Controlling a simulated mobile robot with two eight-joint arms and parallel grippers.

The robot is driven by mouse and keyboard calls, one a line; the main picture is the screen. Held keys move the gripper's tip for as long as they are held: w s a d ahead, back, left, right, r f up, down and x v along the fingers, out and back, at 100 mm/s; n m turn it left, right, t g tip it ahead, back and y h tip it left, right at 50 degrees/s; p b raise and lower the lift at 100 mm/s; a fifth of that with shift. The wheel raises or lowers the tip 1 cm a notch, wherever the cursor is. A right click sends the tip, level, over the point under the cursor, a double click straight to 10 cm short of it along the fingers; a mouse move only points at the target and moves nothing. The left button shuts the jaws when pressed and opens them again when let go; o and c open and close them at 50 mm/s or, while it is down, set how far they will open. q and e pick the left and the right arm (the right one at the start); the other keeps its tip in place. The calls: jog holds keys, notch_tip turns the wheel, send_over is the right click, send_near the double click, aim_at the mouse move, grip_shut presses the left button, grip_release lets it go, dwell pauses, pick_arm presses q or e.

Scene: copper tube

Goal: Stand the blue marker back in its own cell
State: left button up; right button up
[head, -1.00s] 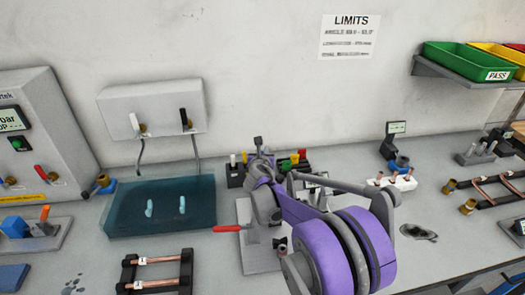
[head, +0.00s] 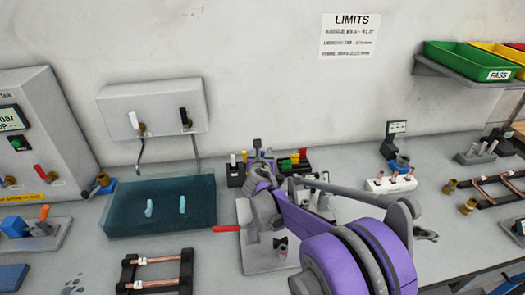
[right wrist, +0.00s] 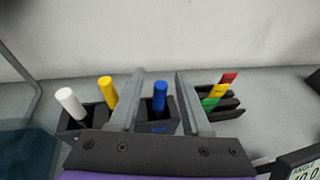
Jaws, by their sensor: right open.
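The blue marker (right wrist: 159,97) stands upright, or nearly so, in the right-hand part of a black holder (right wrist: 160,128) in the right wrist view. My right gripper (right wrist: 159,76) is open, with one finger on each side of the marker and a gap to each. The marker's lower end is hidden inside the holder. In the head view my right gripper (head: 260,158) is over the holder (head: 236,176) and hides the blue marker. My left gripper is not in view.
A white marker (right wrist: 70,103) and a yellow marker (right wrist: 108,92) stand in the holder, left of my fingers. A rack of coloured tags (right wrist: 220,95) is close on the right. A teal tray (head: 160,222) lies left of my arm in the head view.

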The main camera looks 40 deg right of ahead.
jog(key=v, duration=0.9)
